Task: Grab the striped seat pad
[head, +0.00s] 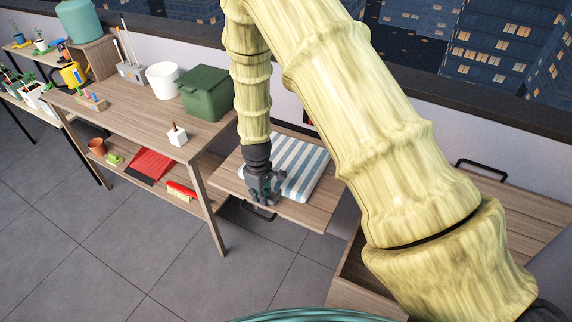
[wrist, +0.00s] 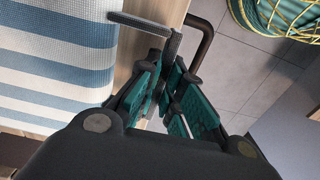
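The striped seat pad (head: 298,166), blue-grey and white, lies flat on a low wooden surface (head: 232,179) in the head view. My gripper (head: 265,194) points down by the pad's left front edge, above the wooden surface. In the wrist view the pad (wrist: 50,62) fills the left side. The dark, teal-padded fingers of my gripper (wrist: 172,75) come close together beside the pad, over the board's edge. Whether the fingertips meet is unclear. My arm hides part of the pad's surroundings in the head view.
A black handle (head: 258,212) sticks out from the wooden surface's front edge, close under my gripper. A wooden table (head: 135,105) with a green bin (head: 205,92) stands to the left. A wooden box (head: 352,280) is at the right. Grey floor tiles are clear in front.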

